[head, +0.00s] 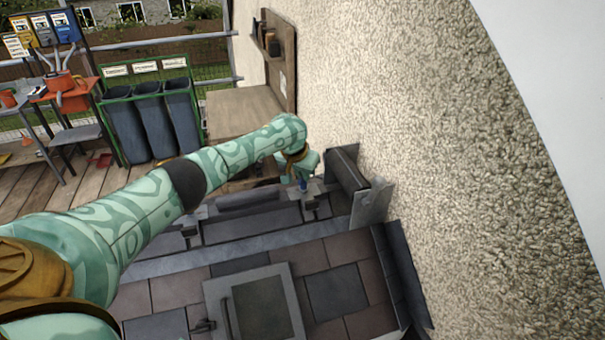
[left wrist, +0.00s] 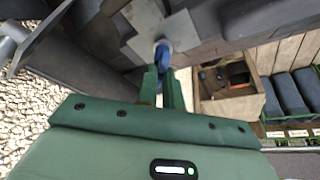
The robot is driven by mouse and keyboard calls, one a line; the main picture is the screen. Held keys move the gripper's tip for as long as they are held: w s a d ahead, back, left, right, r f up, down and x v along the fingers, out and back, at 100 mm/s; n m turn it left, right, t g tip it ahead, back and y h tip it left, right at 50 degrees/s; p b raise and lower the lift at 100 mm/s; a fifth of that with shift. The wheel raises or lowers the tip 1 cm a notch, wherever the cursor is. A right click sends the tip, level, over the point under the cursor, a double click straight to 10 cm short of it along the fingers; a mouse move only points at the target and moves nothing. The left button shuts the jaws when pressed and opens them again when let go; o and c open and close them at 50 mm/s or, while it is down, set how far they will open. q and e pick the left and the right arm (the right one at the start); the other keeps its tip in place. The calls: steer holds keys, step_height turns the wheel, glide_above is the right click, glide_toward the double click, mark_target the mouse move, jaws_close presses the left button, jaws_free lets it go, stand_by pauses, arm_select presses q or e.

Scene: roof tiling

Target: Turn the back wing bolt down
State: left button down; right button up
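A blue wing bolt (left wrist: 163,52) stands on a pale grey metal plate (left wrist: 178,32) in the left wrist view. It also shows in the head view as a small blue piece (head: 303,185) at the far edge of the roof, near the wall. My left gripper (left wrist: 162,72) has its two green fingers close together, with the lower part of the blue bolt between their tips. In the head view my left gripper (head: 303,173) is right above the bolt and partly hides it. My right gripper is in neither view.
A rough plastered wall (head: 440,130) rises close on the right. A roof hatch (head: 258,308) lies among the tiles in front. An upright grey metal piece (head: 370,204) stands right of the gripper. Bins (head: 150,122) and a wooden deck are at the far left.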

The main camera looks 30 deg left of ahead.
arm_select(q)
steer(key=shift+m+h+p, duration=0.3)
steer(key=shift+m+p, duration=0.3)
steer(key=shift+m, duration=0.1)
steer(key=shift+f+m+h, duration=0.1)
steer(key=shift+m+h, duration=0.2)
steer(key=shift+m, duration=0.5)
steer(key=m, duration=0.1)
steer(key=m+h+b, duration=0.1)
steer(key=shift+w+a+f+m, duration=0.1)
steer(key=shift+a+f+m, duration=0.05)
steer(key=shift+m, duration=0.15)
steer(key=m+b, duration=0.2)
steer(key=b, duration=0.1)
steer(key=m+g+h+b, duration=0.1)
steer(key=m+b, duration=0.1)
steer(key=b, duration=0.2)
steer(key=m+g+h+b, duration=0.1)
steer(key=m+b, duration=0.2)
steer(key=shift+w+a, duration=0.1)
steer(key=shift+w, duration=0.15)
steer(key=shift+r+m+b, duration=0.25)
steer(key=shift+m+b, duration=0.15)
steer(key=shift+b, duration=0.5)
steer(key=shift+r, duration=0.2)
